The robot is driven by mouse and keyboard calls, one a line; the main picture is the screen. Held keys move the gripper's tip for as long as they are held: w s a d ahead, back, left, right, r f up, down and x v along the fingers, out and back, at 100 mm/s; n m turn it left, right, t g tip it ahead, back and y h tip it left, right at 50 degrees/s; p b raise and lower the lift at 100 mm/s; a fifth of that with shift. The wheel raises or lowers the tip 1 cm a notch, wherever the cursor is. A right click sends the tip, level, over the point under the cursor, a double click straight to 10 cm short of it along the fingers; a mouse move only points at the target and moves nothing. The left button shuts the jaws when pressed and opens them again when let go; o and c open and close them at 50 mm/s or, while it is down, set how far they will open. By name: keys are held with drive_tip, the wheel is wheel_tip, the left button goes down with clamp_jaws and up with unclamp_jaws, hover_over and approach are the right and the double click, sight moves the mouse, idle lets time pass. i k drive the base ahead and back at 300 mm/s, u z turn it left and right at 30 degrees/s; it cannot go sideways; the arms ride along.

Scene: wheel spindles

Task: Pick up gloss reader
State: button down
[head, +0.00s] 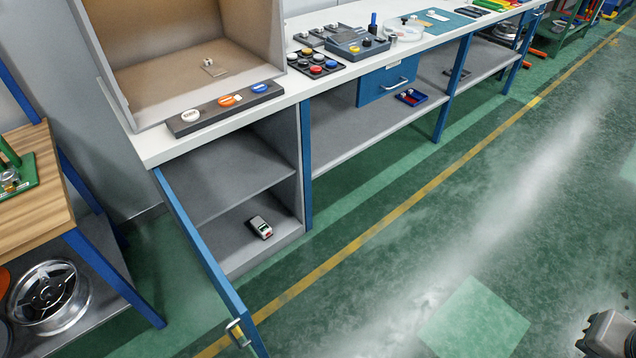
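A small grey and white handheld device with a dark end and a bit of red (260,228), which looks like the gloss reader, lies on the bottom shelf of the open cabinet under the bench. It is near the front of that shelf, toward the right wall, and nothing covers it. A grey piece with dark parts at the bottom right corner looks like the end of my arm with my gripper (606,334). It is cut off by the picture edge, far from the device, and its fingers cannot be made out clearly.
The blue cabinet door (212,265) stands open, jutting toward me left of the shelf, with a handle (237,333) near its end. A middle shelf (225,170) lies above the device. A wooden table (30,205) stands left. The green floor in front is clear.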

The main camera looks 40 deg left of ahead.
sight(257, 224)
drive_tip(key=i, duration=0.15)
drive_tip(key=u, duration=2.35)
drive_tip(key=i, duration=0.5)
drive_tip(key=u, duration=0.1)
drive_tip(key=k, duration=0.35)
drive_tip(key=z, duration=1.75)
drive_tip(key=i, duration=1.25)
drive_tip(key=u, duration=1.2)
drive_tip(key=i, duration=0.9)
drive_tip(key=u, duration=1)
